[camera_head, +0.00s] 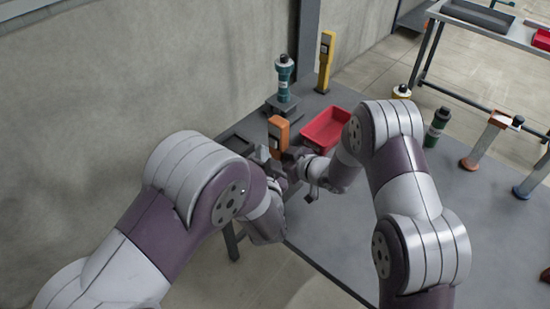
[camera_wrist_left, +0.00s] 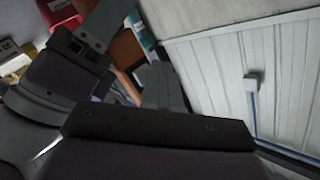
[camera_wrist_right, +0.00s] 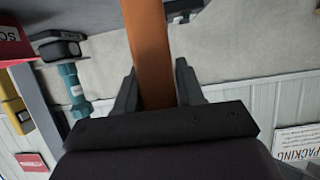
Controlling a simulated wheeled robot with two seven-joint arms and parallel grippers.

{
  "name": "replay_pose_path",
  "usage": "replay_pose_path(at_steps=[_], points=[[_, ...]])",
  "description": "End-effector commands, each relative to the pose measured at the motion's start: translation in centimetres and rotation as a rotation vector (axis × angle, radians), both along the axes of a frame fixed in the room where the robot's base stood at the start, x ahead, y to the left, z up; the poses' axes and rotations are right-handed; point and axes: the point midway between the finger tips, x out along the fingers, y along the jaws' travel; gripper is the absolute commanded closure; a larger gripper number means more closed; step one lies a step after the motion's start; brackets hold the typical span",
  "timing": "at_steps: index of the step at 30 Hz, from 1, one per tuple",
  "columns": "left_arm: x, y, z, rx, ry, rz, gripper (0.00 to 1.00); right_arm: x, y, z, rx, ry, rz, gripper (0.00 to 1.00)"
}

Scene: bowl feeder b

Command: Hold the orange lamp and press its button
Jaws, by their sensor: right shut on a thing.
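The orange lamp (camera_head: 278,129) is upright near the far left corner of the table, with a dark panel on its face. My right gripper (camera_head: 290,158) is shut on its orange body, which stands between the fingers in the right wrist view (camera_wrist_right: 150,60). My left gripper (camera_head: 263,155) is close beside the lamp on its left. Its fingers look shut together and empty in the left wrist view (camera_wrist_left: 164,85), just next to the lamp's orange side (camera_wrist_left: 126,48). The button cannot be made out, and whether the left fingertips touch the lamp is unclear.
A red tray (camera_head: 325,130) lies just right of the lamp. A teal-topped cylinder (camera_head: 284,80) on a dark base and a yellow post (camera_head: 325,62) stand behind. A dark tray (camera_head: 238,144) lies left. A green bottle (camera_head: 437,127) stands right. The front of the grey table (camera_head: 330,235) is clear.

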Motion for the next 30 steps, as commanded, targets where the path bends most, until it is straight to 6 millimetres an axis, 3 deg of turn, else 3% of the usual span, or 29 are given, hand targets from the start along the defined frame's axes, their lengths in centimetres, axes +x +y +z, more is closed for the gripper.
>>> replay_pose_path(at_steps=[30], points=[[0.71,-0.65,-0.04,0.0,0.0,0.0,1.0,-0.11,0.0,-0.22,-0.002,0.005,0.0,1.0]])
